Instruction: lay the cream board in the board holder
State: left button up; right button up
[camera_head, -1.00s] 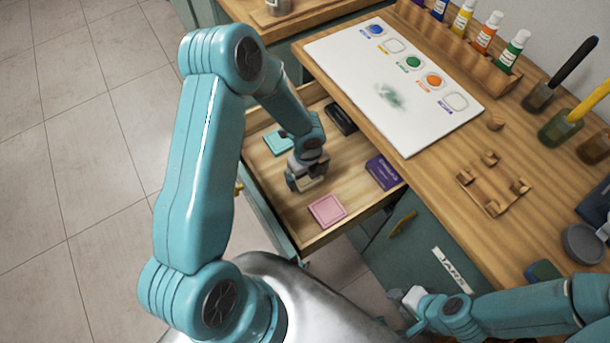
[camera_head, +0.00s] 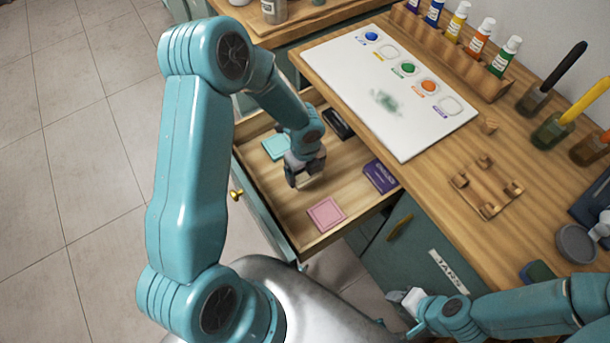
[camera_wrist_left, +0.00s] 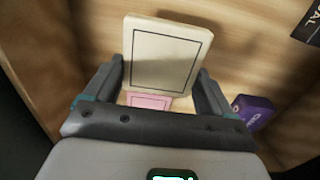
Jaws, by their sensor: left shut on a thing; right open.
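The cream board (camera_wrist_left: 163,58), a flat square with a thin dark outline, is held between the two fingers of my left gripper (camera_wrist_left: 163,88) in the left wrist view. The board holder (camera_head: 486,186), a small wooden frame with raised corner blocks, sits empty on the worktop. My right gripper (camera_head: 408,310) is open and empty near the lower middle, in front of the cabinet.
The drawer also holds a pink board (camera_head: 326,214), a teal board (camera_head: 275,147), a purple box (camera_head: 380,176) and a black object (camera_head: 338,124).

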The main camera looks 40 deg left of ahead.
pick_arm(q)
notch_tip(320, 180, up, 15)
jog(key=p, duration=0.2)
notch_tip(320, 180, up, 5)
jog(key=p, duration=0.5)
send_over(305, 174)
jog(key=shift+r+b, duration=0.15)
jog(key=shift+b, duration=0.2)
